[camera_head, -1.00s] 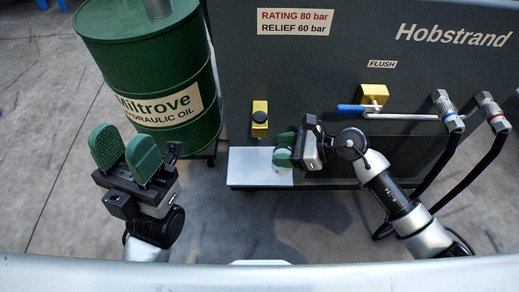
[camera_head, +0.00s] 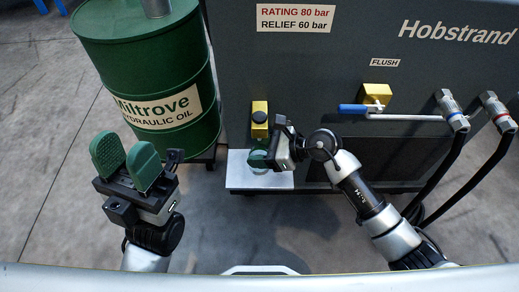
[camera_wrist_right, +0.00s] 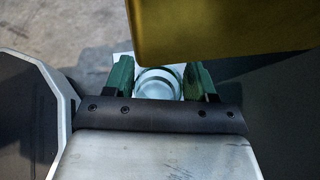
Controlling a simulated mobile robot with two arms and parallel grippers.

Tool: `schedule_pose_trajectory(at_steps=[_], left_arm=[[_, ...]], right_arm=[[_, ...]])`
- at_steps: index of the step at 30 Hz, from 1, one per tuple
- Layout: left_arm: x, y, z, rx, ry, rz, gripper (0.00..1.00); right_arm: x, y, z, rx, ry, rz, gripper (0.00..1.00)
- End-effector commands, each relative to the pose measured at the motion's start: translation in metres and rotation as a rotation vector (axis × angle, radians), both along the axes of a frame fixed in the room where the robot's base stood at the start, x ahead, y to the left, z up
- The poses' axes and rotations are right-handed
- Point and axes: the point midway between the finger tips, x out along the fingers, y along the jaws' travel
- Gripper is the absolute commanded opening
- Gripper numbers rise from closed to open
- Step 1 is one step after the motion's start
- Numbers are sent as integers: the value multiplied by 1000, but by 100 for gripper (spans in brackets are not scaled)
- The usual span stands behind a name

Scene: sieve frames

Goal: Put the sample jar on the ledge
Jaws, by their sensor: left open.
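The sample jar (camera_wrist_right: 159,83) is clear and round, seen from above between the two green fingers of my right gripper (camera_wrist_right: 159,80) in the right wrist view. The fingers touch its sides, so the gripper is shut on it. In the head view the jar is mostly hidden by my right gripper (camera_head: 258,159). The ledge (camera_head: 238,178) is a white plate at the foot of the grey machine, and the jar is over it. I cannot tell whether the jar touches it. My left gripper (camera_head: 125,164) is open and empty, left of the ledge in front of the drum.
A green oil drum (camera_head: 150,60) stands left of the grey machine (camera_head: 300,70). A blue-handled lever (camera_head: 354,109) and hoses (camera_head: 440,175) are to the right.

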Motion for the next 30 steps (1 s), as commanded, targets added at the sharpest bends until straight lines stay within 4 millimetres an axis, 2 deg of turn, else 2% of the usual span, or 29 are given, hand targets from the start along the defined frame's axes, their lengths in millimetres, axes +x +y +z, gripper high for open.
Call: schedule_pose_trajectory(at_steps=[1, 5, 15, 20, 30], left_arm=[[0, 0, 1, 1, -3, 0, 43], [0, 0, 4, 0, -14, 0, 43], [-1, 1, 9, -1, -22, 1, 43], [-1, 1, 14, -2, -7, 1, 43], [-1, 1, 29, -1, 2, 1, 43]], right_arm=[[0, 0, 0, -1, 0, 0, 63], [0, 0, 0, -1, 0, 0, 81], [0, 0, 5, 0, 0, 0, 81], [-5, -24, 16, -4, 0, -2, 81], [-20, -85, 46, -4, 0, 0, 81]])
